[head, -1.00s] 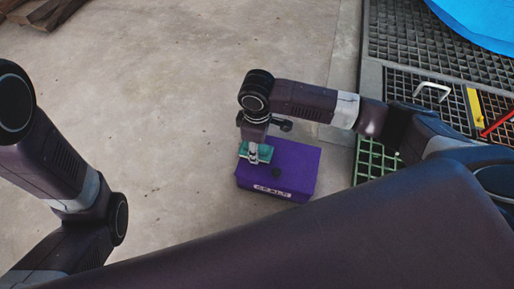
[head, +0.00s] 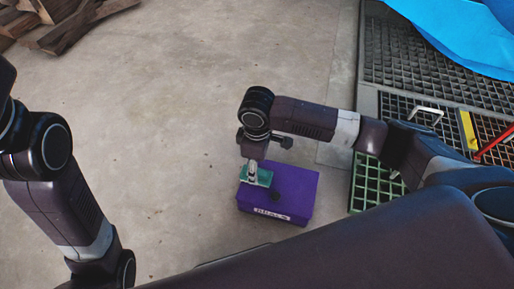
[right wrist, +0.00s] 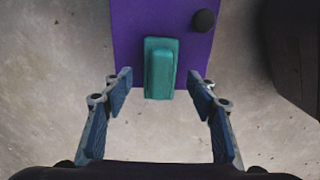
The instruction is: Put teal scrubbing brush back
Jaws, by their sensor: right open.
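The teal scrubbing brush (head: 263,178) lies on top of a purple box (head: 295,190), near the box's left edge in the head view. In the right wrist view the brush (right wrist: 161,68) sits at the end of the purple box (right wrist: 140,25). My right gripper (head: 252,168) is above the brush. In the right wrist view its two fingers (right wrist: 160,82) are spread, one to each side of the brush, with a gap on both sides. My left arm shows at the left of the head view, but its gripper is out of view.
A dark round knob (right wrist: 203,20) is on the box top. The box stands on bare concrete (head: 170,120). A green grating (head: 372,185) and metal grating (head: 405,60) lie to the right, with a blue sheet (head: 470,35). Wood pieces (head: 65,30) lie at upper left.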

